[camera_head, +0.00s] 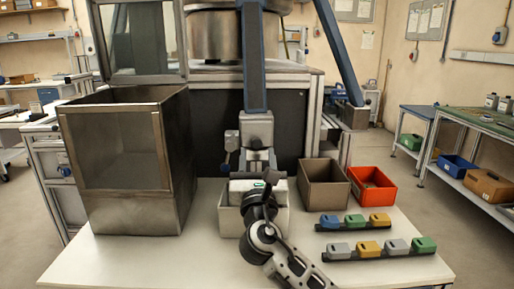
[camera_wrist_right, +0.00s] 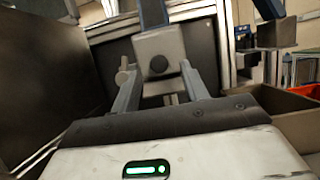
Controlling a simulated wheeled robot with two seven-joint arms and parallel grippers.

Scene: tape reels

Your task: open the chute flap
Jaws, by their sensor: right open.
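A grey block (camera_head: 257,130) hangs at the lower end of a blue vertical post (camera_head: 254,60). A small lever-like part (camera_head: 231,142) sticks out at its left. I cannot tell for sure which part is the chute flap. My right gripper (camera_head: 259,160) is just below and in front of the block, open. In the right wrist view its two fingers (camera_wrist_right: 160,88) point at the block (camera_wrist_right: 157,48), which has a dark round knob (camera_wrist_right: 185,67). My left gripper is not in view.
A pale bin (camera_head: 231,222) sits below my right gripper. A brown bin (camera_head: 324,194), an orange bin (camera_head: 372,195) and racks of coloured blocks (camera_head: 380,250) are at the right. The table's front left is clear.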

